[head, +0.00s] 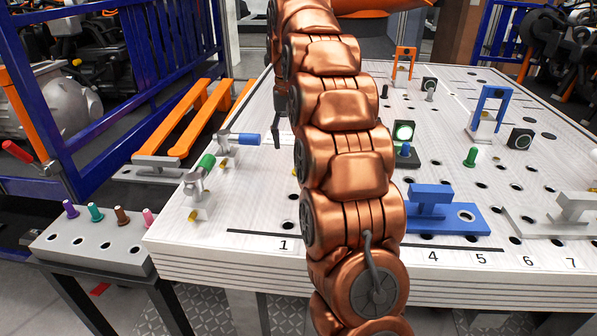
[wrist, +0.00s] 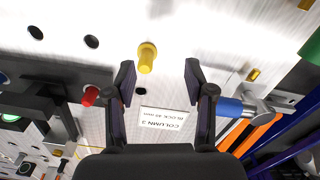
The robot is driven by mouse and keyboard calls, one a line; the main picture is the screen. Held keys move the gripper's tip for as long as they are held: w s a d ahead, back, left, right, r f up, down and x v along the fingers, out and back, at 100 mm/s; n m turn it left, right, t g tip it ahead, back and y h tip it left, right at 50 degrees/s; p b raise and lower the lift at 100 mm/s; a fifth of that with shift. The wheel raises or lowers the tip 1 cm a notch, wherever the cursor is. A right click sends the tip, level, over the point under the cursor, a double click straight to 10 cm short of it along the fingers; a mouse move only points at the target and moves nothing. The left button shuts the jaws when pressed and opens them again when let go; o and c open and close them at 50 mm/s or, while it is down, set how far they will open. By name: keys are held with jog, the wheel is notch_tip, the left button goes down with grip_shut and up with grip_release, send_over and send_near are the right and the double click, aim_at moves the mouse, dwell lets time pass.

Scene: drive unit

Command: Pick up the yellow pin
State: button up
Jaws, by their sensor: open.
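The yellow pin (wrist: 147,58) shows in the wrist view on the pale perforated table top, just beyond and between my fingertips, a little left of centre. My gripper (wrist: 159,77) is open and empty, with one dark finger on each side of the view. The fingers do not touch the pin. Only a dark bit of what looks like my gripper shows left of the arm there.
In the head view a green pin (head: 471,156) and a blue fixture (head: 440,212) stand right of my arm.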

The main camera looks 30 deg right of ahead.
jog(key=d, duration=0.1)
jog(key=w+d, duration=0.1)
jog(key=d, duration=0.1)
jog(key=shift+w+f+m, duration=0.25)
jog(key=shift+w+m, duration=0.05)
jog(key=shift+w, duration=0.05)
jog(key=shift+f, duration=1.25)
jog(key=shift+d+f+p, duration=0.15)
jog(key=shift+f+p, duration=0.25)
jog(key=shift+f, duration=0.3)
jog(key=shift+d+f+p, duration=0.1)
jog(key=shift+f+p, duration=0.3)
jog(key=shift+f, duration=1.5)
grip_shut()
